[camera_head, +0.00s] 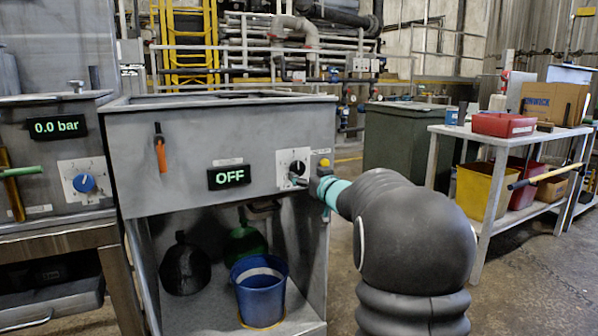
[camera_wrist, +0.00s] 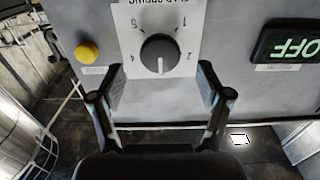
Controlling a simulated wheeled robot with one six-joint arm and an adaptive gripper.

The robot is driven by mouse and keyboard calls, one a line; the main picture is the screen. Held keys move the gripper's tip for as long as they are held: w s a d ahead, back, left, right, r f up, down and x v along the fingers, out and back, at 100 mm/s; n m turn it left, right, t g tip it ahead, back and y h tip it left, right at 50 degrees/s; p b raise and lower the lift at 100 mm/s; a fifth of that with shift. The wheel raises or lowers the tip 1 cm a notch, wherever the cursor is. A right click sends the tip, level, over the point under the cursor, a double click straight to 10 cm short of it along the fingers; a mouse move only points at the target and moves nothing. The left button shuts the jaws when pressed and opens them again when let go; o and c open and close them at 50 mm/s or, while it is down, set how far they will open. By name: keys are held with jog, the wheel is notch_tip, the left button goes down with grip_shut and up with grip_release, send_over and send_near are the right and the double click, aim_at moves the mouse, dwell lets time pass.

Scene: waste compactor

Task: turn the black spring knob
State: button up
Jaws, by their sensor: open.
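The black spring knob (camera_head: 297,168) is a round dial on a white plate on the grey machine's front, right of the OFF display. In the wrist view the knob (camera_wrist: 158,53) appears upside down, with numbers around it and a white pointer mark. My gripper (camera_wrist: 160,82) is open and empty, one finger on each side of the knob's line. The fingertips reach close to the knob's near edge, and no contact shows. In the head view my gripper (camera_head: 306,183) is at the plate's lower right and partly hides it. Most of the fingers are hard to make out there.
A yellow button (camera_wrist: 87,53) sits beside the knob plate. The OFF display (camera_head: 229,177) is on the same panel. An orange-handled lever (camera_head: 160,150) hangs further left. A blue bucket (camera_head: 259,296) stands in the space below. A blue knob (camera_head: 84,182) is on the left machine.

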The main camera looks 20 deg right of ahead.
aim_at(299, 171)
jog(key=shift+w+a, duration=0.1)
jog(key=shift+w, duration=2.4)
jog(key=c, duration=1.1)
